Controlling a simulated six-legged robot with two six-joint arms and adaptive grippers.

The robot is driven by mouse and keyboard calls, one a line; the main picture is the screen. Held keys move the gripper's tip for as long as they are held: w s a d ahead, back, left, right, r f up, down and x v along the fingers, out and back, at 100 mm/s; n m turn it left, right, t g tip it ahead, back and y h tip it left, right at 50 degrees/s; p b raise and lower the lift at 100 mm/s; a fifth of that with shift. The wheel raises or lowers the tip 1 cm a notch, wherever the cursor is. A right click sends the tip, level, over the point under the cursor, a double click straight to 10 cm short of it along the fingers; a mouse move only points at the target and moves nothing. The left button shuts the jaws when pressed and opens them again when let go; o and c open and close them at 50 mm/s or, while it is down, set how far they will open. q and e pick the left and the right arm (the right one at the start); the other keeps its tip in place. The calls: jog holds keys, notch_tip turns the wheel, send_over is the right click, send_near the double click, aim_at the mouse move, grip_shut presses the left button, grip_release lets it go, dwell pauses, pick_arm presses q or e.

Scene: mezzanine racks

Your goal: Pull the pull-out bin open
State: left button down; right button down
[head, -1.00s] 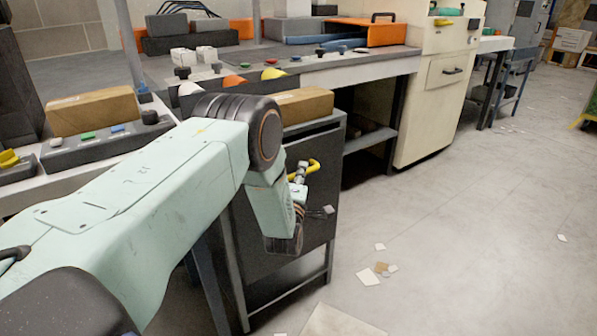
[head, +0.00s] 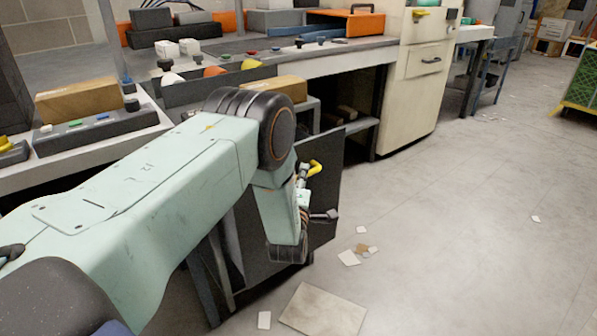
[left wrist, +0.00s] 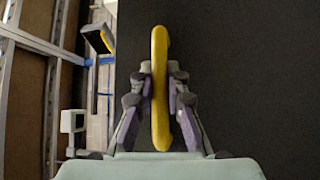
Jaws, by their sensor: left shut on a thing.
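The pull-out bin has a flat dark front panel (head: 326,180) with a yellow handle (head: 316,167), low in the middle of the head view. The panel stands out from the bench frame, with a gap behind its top edge. My left gripper (left wrist: 160,88) is shut on the yellow handle, one finger on each side of it in the left wrist view. The dark panel (left wrist: 250,80) fills the right of that view. My left arm hides the panel's left part and most of the bin's inside. My right gripper is not in view.
A workbench with buttons and a cardboard box (head: 272,90) stands above and behind the bin. A cream cabinet (head: 412,95) stands to the right. Paper scraps and a flat pale sheet (head: 323,308) lie on the floor, which is otherwise open at right.

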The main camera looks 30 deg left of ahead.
pick_arm(q)
jog(key=shift+s+d, duration=0.3)
jog(key=shift+d, duration=0.5)
jog(key=shift+s+d+p, duration=0.3)
jog(key=shift+s+d, duration=0.05)
jog(key=shift+d, duration=0.45)
jog(key=c, duration=1.3)
grip_release()
jog(key=shift+c, duration=0.2)
jog(key=v, duration=1.2)
jog(key=shift+f, duration=0.1)
